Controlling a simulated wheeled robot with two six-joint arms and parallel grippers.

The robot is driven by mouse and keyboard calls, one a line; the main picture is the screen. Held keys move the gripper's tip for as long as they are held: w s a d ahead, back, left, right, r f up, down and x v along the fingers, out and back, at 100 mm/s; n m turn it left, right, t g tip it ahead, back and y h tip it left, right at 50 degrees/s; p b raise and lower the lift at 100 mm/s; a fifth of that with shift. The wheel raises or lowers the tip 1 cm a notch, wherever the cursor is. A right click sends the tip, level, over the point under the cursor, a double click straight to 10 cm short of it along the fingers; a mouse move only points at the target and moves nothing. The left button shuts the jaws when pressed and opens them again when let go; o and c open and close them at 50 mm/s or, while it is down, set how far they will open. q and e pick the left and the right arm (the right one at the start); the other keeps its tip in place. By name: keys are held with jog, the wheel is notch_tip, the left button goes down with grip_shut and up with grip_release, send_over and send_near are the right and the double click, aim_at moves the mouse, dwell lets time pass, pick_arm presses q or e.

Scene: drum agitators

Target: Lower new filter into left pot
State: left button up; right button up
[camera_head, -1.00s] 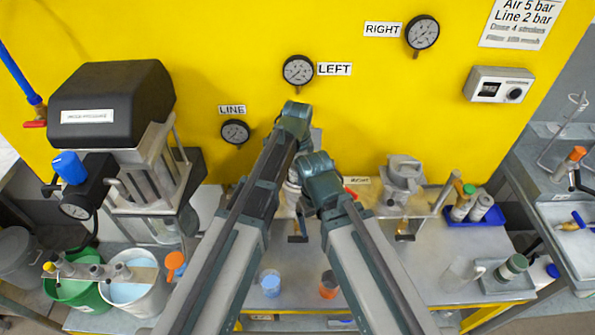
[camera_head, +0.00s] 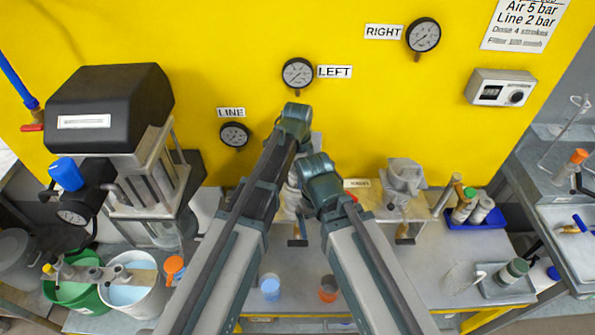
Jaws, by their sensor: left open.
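The left pot is mostly hidden behind my two arms. Only a lower fitting with a dark handle (camera_head: 297,236) shows between them on the bench. My left arm reaches up from the lower left and bends down at its elbow. My left gripper (camera_head: 293,203) is a small, largely covered pale shape between the arms, and it is open. My right arm comes in from the lower right, and its gripper is hidden behind its links. I cannot make out a new filter at either gripper. The right pot (camera_head: 404,178) stands uncovered to the right.
A blue cup (camera_head: 270,287) and an orange cup (camera_head: 328,288) stand at the bench front. A blue tray (camera_head: 478,222) holds capped containers at right. A black-topped machine (camera_head: 110,105) and buckets (camera_head: 132,292) fill the left. The yellow wall (camera_head: 370,120) carries gauges.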

pick_arm(q)
jog(key=p, duration=0.1)
jog(key=s+r+p, duration=0.1)
jog(key=p, duration=0.1)
jog(key=shift+d, duration=0.25)
jog(key=r+p, duration=0.8)
jog(key=p, duration=0.1)
jog(key=r+p, duration=0.4)
jog(key=r, duration=0.1)
jog(key=shift+w+a, duration=0.1)
jog(key=shift+a, duration=0.2)
pick_arm(e)
notch_tip(320, 180, up, 14)
jog(key=w, duration=0.2)
jog(key=shift+r, duration=0.15)
pick_arm(q)
jog(key=shift+f, duration=0.15)
jog(key=f+b, duration=1.3)
jog(key=shift+w+d+f+b, duration=0.1)
jog(key=shift+w+f+b, duration=0.2)
jog(key=shift+w+f, duration=0.1)
jog(key=shift+f, duration=0.1)
jog(key=shift+s, duration=0.1)
pick_arm(e)
notch_tip(320, 180, down, 14)
jog(key=shift+d, duration=0.1)
pick_arm(q)
jog(key=shift+s, duration=0.1)
